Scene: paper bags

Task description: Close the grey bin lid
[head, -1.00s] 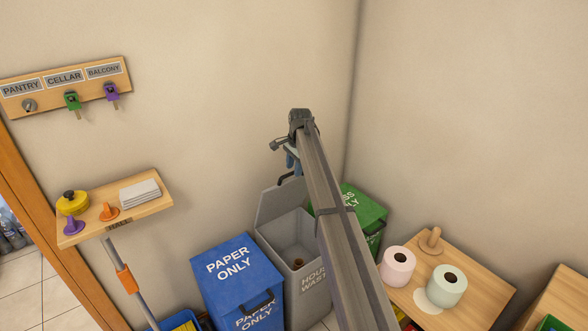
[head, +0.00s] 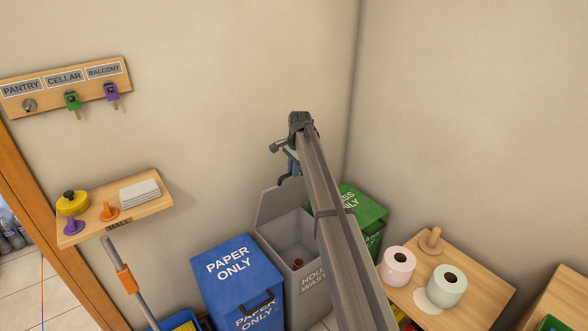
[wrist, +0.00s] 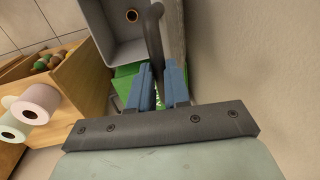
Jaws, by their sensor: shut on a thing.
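The grey bin (head: 291,232), marked for household waste, stands open, with a brown roll (head: 298,263) inside. Its lid (head: 277,202) is raised, leaning up toward the wall. A dark handle (head: 283,183) sits at the lid's top edge; it also shows in the wrist view (wrist: 153,35). My gripper (head: 291,166) is at the raised lid's top edge. In the wrist view its blue fingers (wrist: 160,82) are on either side of the handle and shut on it. My arm hides the right part of the bin in the head view.
A blue paper bin (head: 235,275) stands left of the grey bin, a green bin (head: 368,213) right of it. A wooden table (head: 478,290) with two paper rolls is at the right. The wall is close behind the lid.

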